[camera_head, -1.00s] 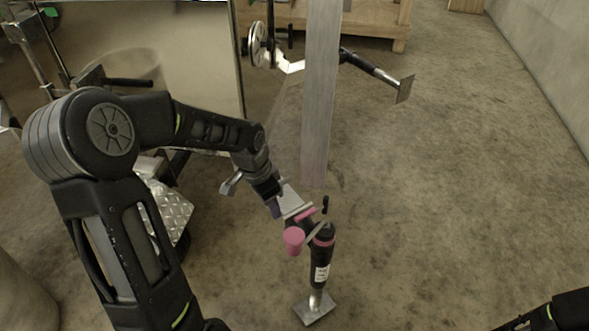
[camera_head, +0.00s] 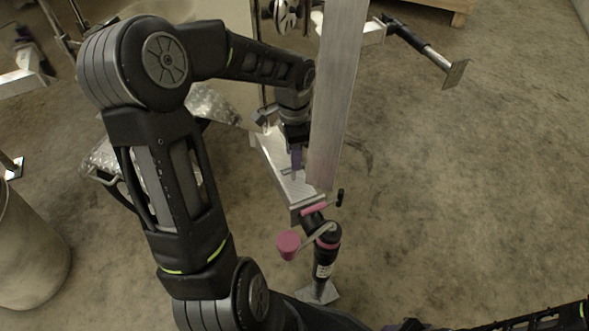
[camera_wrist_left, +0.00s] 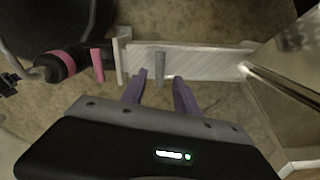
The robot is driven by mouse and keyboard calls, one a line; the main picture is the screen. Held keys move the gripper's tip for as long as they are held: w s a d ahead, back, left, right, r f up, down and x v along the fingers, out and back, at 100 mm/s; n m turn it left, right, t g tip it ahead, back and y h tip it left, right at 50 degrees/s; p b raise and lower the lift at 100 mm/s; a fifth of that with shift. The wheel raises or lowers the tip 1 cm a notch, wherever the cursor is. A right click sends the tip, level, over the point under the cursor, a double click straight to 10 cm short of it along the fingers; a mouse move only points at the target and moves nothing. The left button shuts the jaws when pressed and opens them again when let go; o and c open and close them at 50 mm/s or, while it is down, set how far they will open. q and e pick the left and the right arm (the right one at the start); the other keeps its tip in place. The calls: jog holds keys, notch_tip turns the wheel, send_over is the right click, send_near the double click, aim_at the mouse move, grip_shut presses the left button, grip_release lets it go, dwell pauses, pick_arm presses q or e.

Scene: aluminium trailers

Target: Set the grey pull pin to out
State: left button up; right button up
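The grey pull pin (camera_wrist_left: 160,62) is a short grey cylinder standing out from the aluminium trailer beam, clearest in the left wrist view. My left gripper (camera_wrist_left: 160,77) is open, its two purple fingers one on each side of the pin's near end. I see gaps between the pin and both fingers. In the head view the left gripper (camera_head: 297,158) points down at the beam (camera_head: 304,188), and its fingers hide part of the pin area. My right arm shows only along the bottom right edge; its fingers cannot be made out.
A jack (camera_head: 323,262) with a pink knob (camera_head: 288,244) and pink grip (camera_head: 314,210) stands at the beam's near end. A tall metal post (camera_head: 336,95) rises close to the right of my left gripper.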

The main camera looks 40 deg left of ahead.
aim_at(293, 173)
pick_arm(q)
notch_tip(293, 173, down, 7)
jog(key=shift+f+b, duration=0.15)
jog(key=shift+b, duration=1)
grip_shut()
dwell(0.6)
